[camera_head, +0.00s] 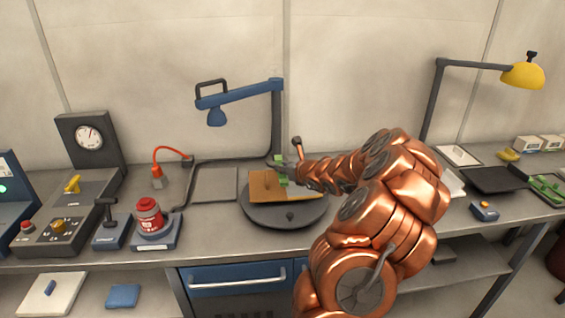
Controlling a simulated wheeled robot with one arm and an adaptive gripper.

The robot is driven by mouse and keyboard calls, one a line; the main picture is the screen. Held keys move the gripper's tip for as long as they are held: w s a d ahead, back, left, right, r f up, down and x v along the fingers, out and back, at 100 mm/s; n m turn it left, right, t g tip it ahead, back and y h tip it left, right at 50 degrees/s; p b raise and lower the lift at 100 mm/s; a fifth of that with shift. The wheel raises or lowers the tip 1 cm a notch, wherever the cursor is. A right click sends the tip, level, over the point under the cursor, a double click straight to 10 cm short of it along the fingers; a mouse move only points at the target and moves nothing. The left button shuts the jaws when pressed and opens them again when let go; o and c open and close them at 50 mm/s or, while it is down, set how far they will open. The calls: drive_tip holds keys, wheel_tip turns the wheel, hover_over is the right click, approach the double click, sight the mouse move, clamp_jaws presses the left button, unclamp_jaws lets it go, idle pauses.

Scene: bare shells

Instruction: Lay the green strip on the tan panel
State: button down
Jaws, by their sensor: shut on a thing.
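The tan panel (262,186) lies on a dark round turntable (290,217) in the middle of the bench. My gripper (284,166) reaches in from the right, at the panel's right rear side. It is shut on the green strip (284,181), which shows above and below the dark fingers. The strip's lower end overlaps the panel in the picture; I cannot tell whether it touches it. My gripper and wrist hide the strip's middle and part of the panel's right side.
A blue lamp-like arm (240,95) on a dark post (277,120) stands right behind the turntable. A red can (149,215) on a blue base and a gauge box (90,139) stand left. A flat grey plate (214,184) lies left of the turntable. Dark tray (490,180) at right.

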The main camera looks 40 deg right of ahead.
drive_tip(key=shift+s+d+f, duration=0.2)
drive_tip(key=shift+d, duration=0.2)
drive_tip(key=shift+s+d+f+b, duration=0.1)
drive_tip(key=shift+f+b, duration=0.3)
drive_tip(key=shift+b, duration=0.05)
drive_tip(key=shift+f+b, duration=1.1)
drive_tip(key=shift+f, duration=0.3)
drive_tip(key=c, duration=1)
unclamp_jaws()
drive_tip(key=shift+s, duration=0.1)
drive_tip(key=v, duration=1.1)
drive_tip(key=shift+s+r, duration=0.15)
drive_tip(key=shift+s, duration=0.2)
